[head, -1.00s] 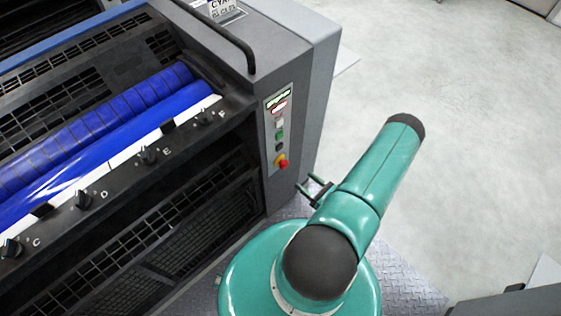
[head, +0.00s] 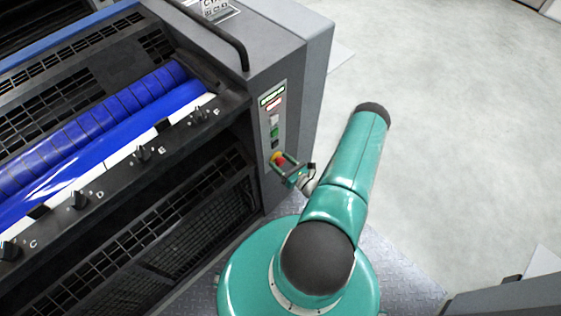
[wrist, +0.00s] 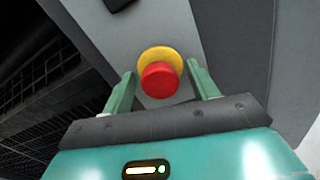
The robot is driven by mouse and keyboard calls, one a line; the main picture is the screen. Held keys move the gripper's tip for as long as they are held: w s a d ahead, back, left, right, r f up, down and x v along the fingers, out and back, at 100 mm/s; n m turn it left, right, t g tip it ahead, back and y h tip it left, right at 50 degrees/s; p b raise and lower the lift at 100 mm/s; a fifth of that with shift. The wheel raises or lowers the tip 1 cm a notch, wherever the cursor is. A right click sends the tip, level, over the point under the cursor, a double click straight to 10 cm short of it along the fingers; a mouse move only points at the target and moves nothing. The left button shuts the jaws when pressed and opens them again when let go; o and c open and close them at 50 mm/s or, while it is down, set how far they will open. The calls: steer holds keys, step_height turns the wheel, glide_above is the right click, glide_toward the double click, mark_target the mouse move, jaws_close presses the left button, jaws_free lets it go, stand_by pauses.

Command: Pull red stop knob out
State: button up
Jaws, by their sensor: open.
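The red stop knob (head: 281,162) sits on a yellow collar (head: 275,157) low on the control panel of the grey machine. In the wrist view the red knob (wrist: 160,80) and yellow collar (wrist: 160,58) are between the two green fingers of my gripper (wrist: 161,84). My gripper (head: 287,168) is open in front of the panel, with one finger on each side of the knob. Space shows between each finger and the knob. Whether the fingertips reach the panel I cannot tell.
The control panel (head: 273,103) carries a white button (head: 274,119) and green buttons (head: 274,133) above the knob. A row of black dials (head: 142,153) and blue rollers (head: 100,130) are on the left. A dark handrail (head: 228,38) is above. Open floor (head: 460,130) is on the right.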

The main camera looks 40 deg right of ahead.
steer(key=shift+w, duration=0.35)
jaws_close()
steer(key=shift+s, duration=0.95)
jaws_free()
steer(key=s, duration=1.3)
steer(key=shift+s+d, duration=0.2)
steer(key=shift+s, duration=0.2)
